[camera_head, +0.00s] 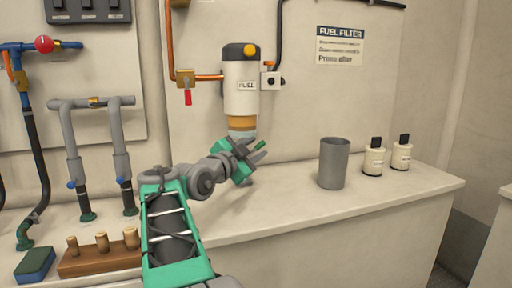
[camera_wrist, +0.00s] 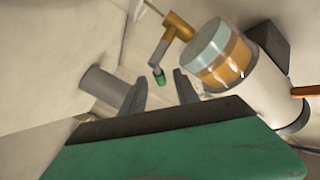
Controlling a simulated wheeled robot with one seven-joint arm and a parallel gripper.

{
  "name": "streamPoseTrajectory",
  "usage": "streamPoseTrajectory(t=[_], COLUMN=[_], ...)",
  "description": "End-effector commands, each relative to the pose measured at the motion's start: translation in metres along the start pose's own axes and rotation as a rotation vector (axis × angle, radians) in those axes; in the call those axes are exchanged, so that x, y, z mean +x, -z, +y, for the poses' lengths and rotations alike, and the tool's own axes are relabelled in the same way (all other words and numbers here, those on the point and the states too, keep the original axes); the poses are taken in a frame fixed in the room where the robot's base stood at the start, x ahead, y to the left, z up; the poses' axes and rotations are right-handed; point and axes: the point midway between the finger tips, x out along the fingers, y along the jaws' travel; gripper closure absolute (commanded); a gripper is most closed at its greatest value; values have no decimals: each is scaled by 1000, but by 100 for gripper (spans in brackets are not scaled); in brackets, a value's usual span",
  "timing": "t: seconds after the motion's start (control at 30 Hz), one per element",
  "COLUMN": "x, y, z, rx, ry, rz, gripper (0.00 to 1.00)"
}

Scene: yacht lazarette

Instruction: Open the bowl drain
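The fuel filter (camera_head: 241,95) is a white canister with a black top on the back wall. Its amber-and-clear bowl (camera_head: 241,124) is at the bottom. The wrist view shows the bowl (camera_wrist: 222,58) close by, right of my fingers. A brass fitting (camera_wrist: 178,27) beside the bowl's end carries a grey lever with a green tip (camera_wrist: 160,77), which looks like the drain handle. My gripper (camera_head: 256,153) is just below the bowl; its two fingers (camera_wrist: 160,88) are apart and empty. The green tip appears between them in the wrist view; I see no contact.
A grey cup (camera_head: 333,164) stands on the counter (camera_head: 300,207) to the right, with two small white bottles (camera_head: 388,157) beyond. A brass valve with a red tag (camera_head: 187,96) is left of the filter. Pipes and a wooden plug block (camera_head: 100,258) are at left.

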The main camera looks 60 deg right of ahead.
Motion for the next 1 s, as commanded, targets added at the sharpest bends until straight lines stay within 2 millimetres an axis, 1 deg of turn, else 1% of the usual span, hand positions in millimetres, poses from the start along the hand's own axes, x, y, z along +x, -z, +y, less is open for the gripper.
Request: streamPoseTrajectory(t=[0.03,0.1,0.2,0.3,0.47,0.9,0.93,1.0], x=[11,21,31,34,34,34,34,34], y=[0,-1,0,0,1,1,1,1], z=[2,2,1,1,1,2,2,2], rx=[-1,-2,-2,-2,-2,-2,-2,-2], ry=[-3,-3,-2,-1,-2,-3,-3,-3], rz=[2,1,1,0,1,1,1,1], gripper=[63,63,63,63,63,98,100,100])
